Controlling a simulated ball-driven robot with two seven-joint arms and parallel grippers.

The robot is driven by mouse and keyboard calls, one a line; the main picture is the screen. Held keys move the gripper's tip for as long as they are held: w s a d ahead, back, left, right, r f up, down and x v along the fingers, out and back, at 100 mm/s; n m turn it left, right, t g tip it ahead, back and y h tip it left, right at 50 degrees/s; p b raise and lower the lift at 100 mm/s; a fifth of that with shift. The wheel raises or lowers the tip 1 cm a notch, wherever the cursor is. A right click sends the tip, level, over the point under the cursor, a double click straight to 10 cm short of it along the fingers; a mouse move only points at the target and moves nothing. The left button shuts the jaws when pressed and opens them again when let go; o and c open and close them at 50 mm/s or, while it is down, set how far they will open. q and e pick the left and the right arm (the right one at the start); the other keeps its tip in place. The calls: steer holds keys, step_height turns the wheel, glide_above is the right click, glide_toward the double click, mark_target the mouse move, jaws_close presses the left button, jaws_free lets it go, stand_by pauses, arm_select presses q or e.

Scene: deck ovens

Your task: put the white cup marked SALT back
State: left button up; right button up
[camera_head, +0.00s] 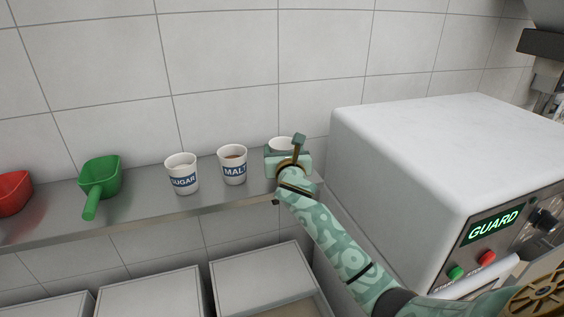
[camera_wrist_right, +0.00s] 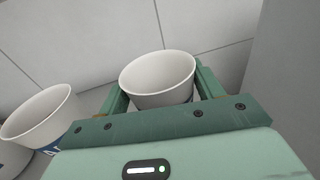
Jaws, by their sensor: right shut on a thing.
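A white cup (camera_head: 281,143) is at the right end of the steel shelf, in line with the other cups. My right gripper (camera_head: 287,158) is shut on it, and its hand hides the cup's front, so I cannot read its label. In the right wrist view the cup (camera_wrist_right: 158,78) stands between the two green fingers, its rim up and its inside pale. I cannot tell whether its base touches the shelf. My left gripper is not in view.
The MALT cup (camera_head: 232,164) and SUGAR cup (camera_head: 182,174) stand left of the held cup on the shelf (camera_head: 140,207). A green scoop (camera_head: 100,180) and red scoop (camera_head: 14,190) lie farther left. The white GUARD machine (camera_head: 400,150) is close on the right. Bins (camera_head: 262,280) stand below.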

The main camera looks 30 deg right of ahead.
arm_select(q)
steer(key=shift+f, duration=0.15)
arm_select(e)
steer(key=o, duration=1)
steer(key=shift+f, duration=0.15)
steer(key=shift+s, duration=0.15)
arm_select(q)
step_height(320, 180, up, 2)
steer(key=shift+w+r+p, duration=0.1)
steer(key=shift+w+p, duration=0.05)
steer(key=shift+p, duration=1.1)
arm_select(e)
steer(key=v, duration=1.1)
steer(key=shift+s+a, duration=0.2)
steer(key=shift+s, duration=0.15)
